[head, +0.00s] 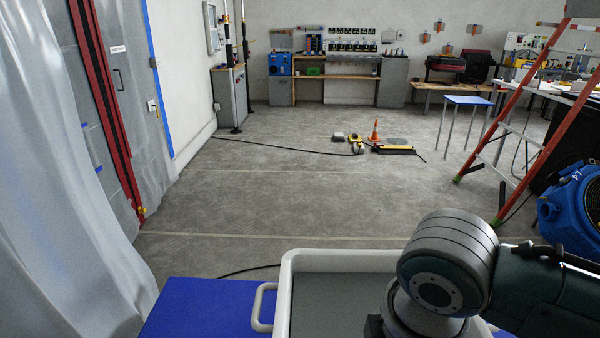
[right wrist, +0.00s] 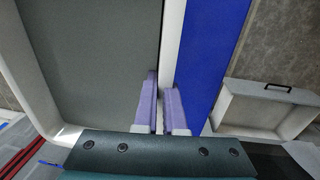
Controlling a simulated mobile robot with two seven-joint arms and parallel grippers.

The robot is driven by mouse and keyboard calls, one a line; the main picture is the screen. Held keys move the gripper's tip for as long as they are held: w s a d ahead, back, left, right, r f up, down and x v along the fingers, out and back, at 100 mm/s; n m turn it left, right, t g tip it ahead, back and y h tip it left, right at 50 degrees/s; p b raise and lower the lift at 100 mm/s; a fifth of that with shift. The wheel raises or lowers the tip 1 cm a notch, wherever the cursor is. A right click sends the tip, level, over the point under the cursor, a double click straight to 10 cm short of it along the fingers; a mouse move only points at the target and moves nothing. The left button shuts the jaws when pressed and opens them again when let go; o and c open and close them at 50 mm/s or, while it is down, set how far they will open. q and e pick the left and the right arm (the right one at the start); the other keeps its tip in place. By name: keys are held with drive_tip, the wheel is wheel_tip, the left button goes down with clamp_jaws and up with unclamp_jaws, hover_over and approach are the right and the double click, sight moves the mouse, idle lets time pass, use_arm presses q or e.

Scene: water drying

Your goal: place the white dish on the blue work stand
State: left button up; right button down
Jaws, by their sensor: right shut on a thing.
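The white dish (head: 325,260) is a large tray with a grey inside, a raised white rim and a loop handle on its left side. It lies on or just over the flat blue top of the work stand (head: 195,309); I cannot tell whether it touches. In the right wrist view its rim (right wrist: 173,40) runs down between the fingers, with the blue top (right wrist: 212,60) beside it. My right gripper (right wrist: 162,112) is shut on this rim, one purple finger on each side. In the head view my right arm hides the dish's right part and the gripper. My left gripper is not in view.
A blue machine (head: 572,205) and an orange ladder (head: 525,110) stand at the right. Plastic sheeting (head: 60,180) hangs at the left. A small orange cone (head: 375,131) stands farther off on mostly clear floor. A pale tray-like thing (right wrist: 262,108) shows in the right wrist view.

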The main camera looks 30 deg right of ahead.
wheel_tip(320, 180, down, 5)
drive_tip(key=shift+w+f+b, duration=0.1)
drive_tip(key=shift+b, duration=0.55)
drive_tip(key=shift+f+b, duration=0.7)
drive_tip(key=shift+f, duration=1.1)
drive_tip(key=shift+f, duration=0.1)
drive_tip(key=c, duration=1.4)
unclamp_jaws()
drive_tip(key=shift+f, duration=0.1)
drive_tip(key=shift+c, duration=0.2)
drive_tip(key=o, duration=0.4)
drive_tip(key=shift+o, duration=0.2)
